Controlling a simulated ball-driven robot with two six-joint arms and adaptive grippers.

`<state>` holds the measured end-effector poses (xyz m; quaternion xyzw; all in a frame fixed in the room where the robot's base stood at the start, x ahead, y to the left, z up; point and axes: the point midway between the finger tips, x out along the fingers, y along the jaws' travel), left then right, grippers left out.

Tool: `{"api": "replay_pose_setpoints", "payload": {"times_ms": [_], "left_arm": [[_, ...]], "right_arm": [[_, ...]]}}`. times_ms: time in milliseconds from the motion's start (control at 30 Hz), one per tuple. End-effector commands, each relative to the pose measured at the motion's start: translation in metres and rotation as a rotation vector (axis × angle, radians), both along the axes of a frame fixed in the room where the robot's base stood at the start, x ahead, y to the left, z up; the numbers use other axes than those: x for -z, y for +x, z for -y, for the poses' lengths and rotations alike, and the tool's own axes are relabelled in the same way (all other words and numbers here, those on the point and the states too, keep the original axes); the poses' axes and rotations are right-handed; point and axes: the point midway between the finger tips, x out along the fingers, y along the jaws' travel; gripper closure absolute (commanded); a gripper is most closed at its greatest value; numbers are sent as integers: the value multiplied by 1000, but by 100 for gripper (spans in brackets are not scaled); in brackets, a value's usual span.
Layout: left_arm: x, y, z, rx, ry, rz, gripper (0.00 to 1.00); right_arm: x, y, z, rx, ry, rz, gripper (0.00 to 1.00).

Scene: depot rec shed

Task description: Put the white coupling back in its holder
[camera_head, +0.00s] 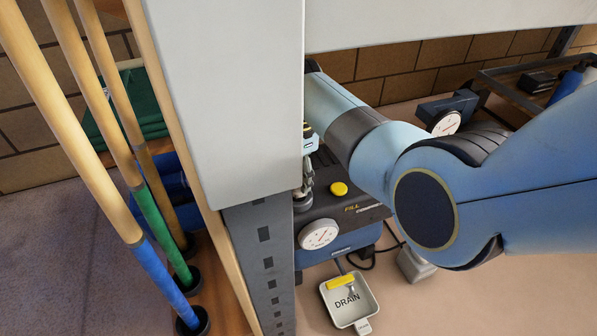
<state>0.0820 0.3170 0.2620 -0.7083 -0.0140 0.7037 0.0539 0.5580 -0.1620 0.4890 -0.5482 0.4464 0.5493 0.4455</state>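My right arm reaches in from the right, and its gripper (308,170) shows only in part, beside the edge of a pale grey panel. The gripper points down at the left side of the blue and dark pump unit. A small dark and metallic piece (302,200) is at its tips; I cannot tell whether it is held. The white coupling cannot be made out for certain, nor can its holder. A pale grey block (416,266) shows partly under my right arm. My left gripper is not in view.
The pump unit has a yellow button (339,188), a FILL label and a round gauge (320,234). A DRAIN tray (370,305) with a yellow-handled piece stands in front. The grey panel (225,95) and a slotted post (262,270) block the left.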

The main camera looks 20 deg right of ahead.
Motion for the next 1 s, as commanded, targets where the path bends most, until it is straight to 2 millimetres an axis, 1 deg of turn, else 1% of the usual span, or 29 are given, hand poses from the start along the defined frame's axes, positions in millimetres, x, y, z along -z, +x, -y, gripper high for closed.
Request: {"api": "replay_pose_setpoints", "payload": {"times_ms": [300,467,500,667,700,900,1000], "left_arm": [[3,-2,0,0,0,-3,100],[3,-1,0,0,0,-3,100],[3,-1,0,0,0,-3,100],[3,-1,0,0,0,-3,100],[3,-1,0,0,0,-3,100],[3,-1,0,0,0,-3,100],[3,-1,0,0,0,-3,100]], "right_arm": [[6,1,0,0,1,3,89],[5,1,0,0,0,3,89],[5,1,0,0,0,3,53],[5,1,0,0,1,3,32],[6,1,0,0,0,2,29],[6,0,0,0,0,1,29],[3,1,0,0,0,2,29]]}}
